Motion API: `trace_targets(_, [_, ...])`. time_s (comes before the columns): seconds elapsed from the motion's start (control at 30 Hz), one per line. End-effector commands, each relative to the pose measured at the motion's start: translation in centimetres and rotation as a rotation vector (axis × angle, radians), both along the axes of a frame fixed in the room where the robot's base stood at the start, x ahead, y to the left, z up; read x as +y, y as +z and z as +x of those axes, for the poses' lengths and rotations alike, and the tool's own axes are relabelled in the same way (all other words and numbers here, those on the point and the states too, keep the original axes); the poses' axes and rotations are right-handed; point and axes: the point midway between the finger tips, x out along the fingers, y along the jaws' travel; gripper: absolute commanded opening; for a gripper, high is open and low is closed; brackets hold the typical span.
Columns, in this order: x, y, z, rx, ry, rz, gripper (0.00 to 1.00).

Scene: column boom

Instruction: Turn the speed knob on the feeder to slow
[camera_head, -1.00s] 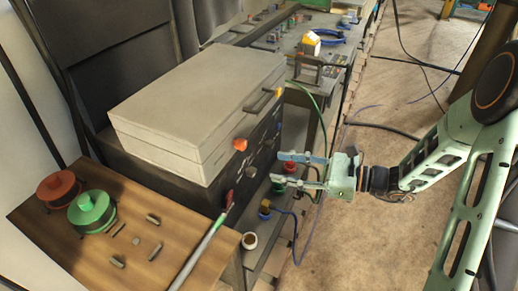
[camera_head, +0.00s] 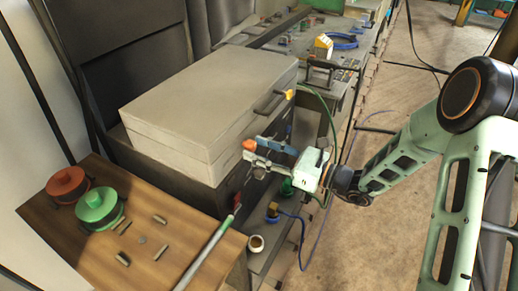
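The feeder is a beige box (camera_head: 205,100) on a dark base, with a dark front panel that faces right. An orange-red knob (camera_head: 249,145) sticks out at the panel's upper edge; I cannot read any speed marks or its setting. My gripper (camera_head: 253,149) is in front of the panel, with its two fingers apart and pointing left. Its fingertips are right by the orange-red knob, one seen just above right and one just below. I cannot tell whether they touch it. The fingers hide much of the panel and any other knobs there.
A wooden table (camera_head: 165,240) at the lower left holds a red pot (camera_head: 66,185), a green pot (camera_head: 98,206) and several small metal pieces. A green hose and blue cable hang behind my gripper. Open floor lies to the right.

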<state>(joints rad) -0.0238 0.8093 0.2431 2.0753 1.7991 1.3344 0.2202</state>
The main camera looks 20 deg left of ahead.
Motion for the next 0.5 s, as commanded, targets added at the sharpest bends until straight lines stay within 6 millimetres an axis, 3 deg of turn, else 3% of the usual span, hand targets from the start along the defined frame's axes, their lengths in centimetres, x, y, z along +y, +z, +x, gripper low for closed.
trace_targets(0.3, [0.28,-0.02,0.03,0.000,-0.001,-0.001,0.40])
trace_targets(0.5, [0.26,-0.02,0.03,0.000,0.000,-0.001,0.18])
